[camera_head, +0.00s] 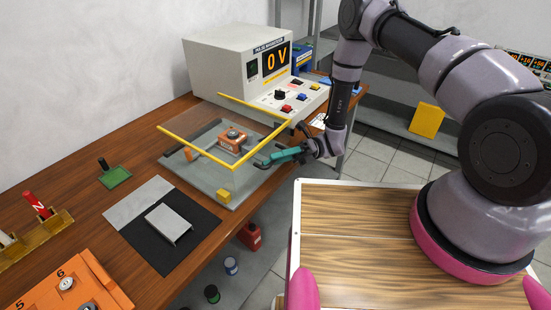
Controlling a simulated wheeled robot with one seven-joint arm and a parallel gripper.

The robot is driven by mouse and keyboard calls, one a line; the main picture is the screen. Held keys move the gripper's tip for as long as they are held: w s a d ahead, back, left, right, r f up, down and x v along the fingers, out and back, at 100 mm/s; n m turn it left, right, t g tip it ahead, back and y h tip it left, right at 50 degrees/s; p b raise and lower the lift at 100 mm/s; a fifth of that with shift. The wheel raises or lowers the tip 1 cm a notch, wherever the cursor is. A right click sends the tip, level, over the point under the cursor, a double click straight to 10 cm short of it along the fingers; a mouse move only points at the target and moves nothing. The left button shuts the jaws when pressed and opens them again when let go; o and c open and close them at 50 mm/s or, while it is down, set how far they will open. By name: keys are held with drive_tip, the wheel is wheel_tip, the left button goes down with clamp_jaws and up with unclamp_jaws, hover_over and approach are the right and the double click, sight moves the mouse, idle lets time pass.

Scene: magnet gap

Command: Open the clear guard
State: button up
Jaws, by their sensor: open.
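The clear guard (205,178) is a see-through box with yellow top edges on the wooden bench, and it looks closed. An orange device (232,139) sits inside it on a grey base. A small yellow block (223,195) is at the guard's near lower corner. My gripper (262,160) is open and empty, with teal fingers pointing left. It is at the guard's right side, close to the right yellow edge. Whether the fingers touch the guard cannot be told.
A power unit (225,70) reading 0 V stands behind the guard. An orange rack (75,285) is at the near left. Bottles stand below the bench.

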clamp_jaws()
idle(1.3)
